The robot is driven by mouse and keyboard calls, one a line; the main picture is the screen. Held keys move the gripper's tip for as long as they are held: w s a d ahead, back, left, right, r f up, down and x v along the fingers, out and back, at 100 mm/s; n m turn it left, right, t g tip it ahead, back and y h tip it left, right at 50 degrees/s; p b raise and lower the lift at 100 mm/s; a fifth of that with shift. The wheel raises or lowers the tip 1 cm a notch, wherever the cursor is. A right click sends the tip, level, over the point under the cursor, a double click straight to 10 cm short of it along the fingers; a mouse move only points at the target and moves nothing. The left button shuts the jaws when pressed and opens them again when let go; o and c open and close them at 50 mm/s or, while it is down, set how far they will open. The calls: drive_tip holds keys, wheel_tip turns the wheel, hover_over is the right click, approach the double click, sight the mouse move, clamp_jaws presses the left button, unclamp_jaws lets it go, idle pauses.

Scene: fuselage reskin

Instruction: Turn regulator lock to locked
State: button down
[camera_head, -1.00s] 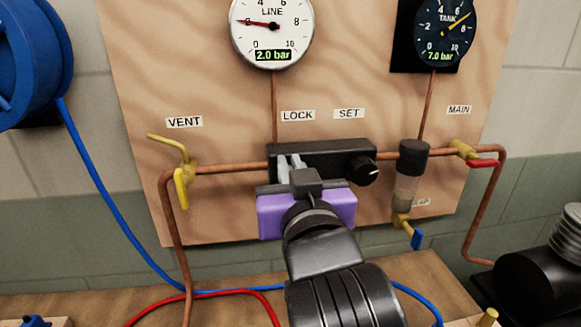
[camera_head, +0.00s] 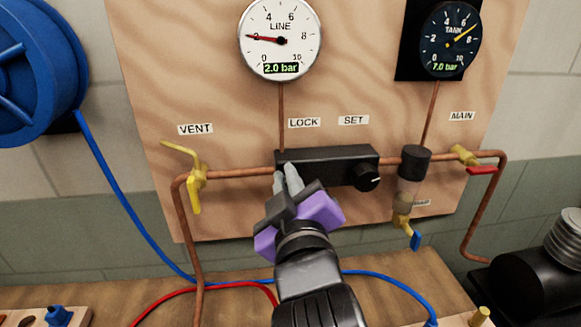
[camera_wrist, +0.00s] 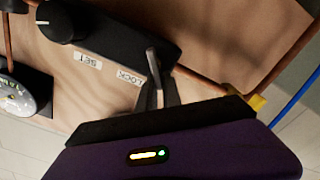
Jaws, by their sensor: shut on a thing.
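The black regulator block (camera_head: 330,167) is mounted on the wooden panel, with the LOCK label (camera_head: 304,122) above its left end and the SET label (camera_head: 353,120) above its right. My gripper (camera_head: 286,180) is at the left end of the block, under the LOCK label, with its purple body tilted. In the wrist view its fingers (camera_wrist: 158,92) are close together at the block's end beside the LOCK label (camera_wrist: 130,77). The gripper is shut on the lock lever (camera_wrist: 153,62), mostly hidden between the fingers. I cannot read a locked or unlocked mark.
The SET knob (camera_head: 368,178) is on the block's right. A yellow VENT valve (camera_head: 196,180) is left of my gripper, and copper pipe (camera_head: 240,173) runs between. The LINE gauge (camera_head: 280,40) reads 2.0 bar. A filter bowl (camera_head: 409,185) and red MAIN handle (camera_head: 481,170) are right.

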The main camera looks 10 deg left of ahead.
drive_tip(key=shift+s+a+f+n+p, duration=0.25)
drive_tip(key=shift+n+p, duration=0.6)
drive_tip(key=shift+n, duration=0.85)
drive_tip(key=shift+w+a+f+n+p, duration=0.15)
drive_tip(key=shift+f+n+p, duration=0.45)
drive_tip(key=shift+n, duration=1.1)
drive_tip(key=shift+s+a+f+n+p, duration=0.1)
drive_tip(key=shift+n+p, duration=0.95)
drive_tip(key=shift+n, duration=0.65)
drive_tip(key=c, duration=1.5)
unclamp_jaws()
drive_tip(key=b+v, duration=0.1)
drive_tip(key=v, duration=0.6)
drive_tip(key=shift+s+d, duration=0.15)
drive_tip(key=shift+s, duration=0.2)
